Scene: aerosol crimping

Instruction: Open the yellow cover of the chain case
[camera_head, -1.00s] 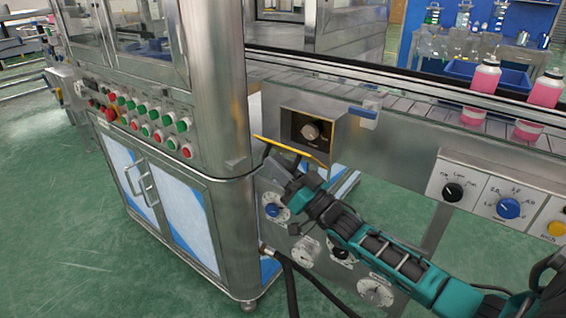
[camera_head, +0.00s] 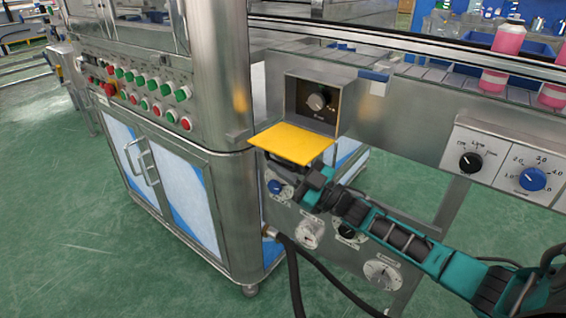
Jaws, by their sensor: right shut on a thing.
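The chain case is a small metal box (camera_head: 337,88) on the front of the conveyor frame. Its front is open and shows a dark panel with a round knob (camera_head: 317,101). The yellow cover (camera_head: 291,143) is swung down below the box opening, its broad face turned up and tilted toward me. My right gripper (camera_head: 300,172) is under the cover's near side, shut at the cover; its fingertips are partly hidden by the yellow plate. My left gripper is not in view.
A steel cabinet (camera_head: 185,192) with rows of red and green buttons stands close on the left. Dials line the panel (camera_head: 315,240) below the cover. A knob box (camera_head: 505,165) is on the right. Pink bottles (camera_head: 508,40) stand on the conveyor. Black hoses hang below.

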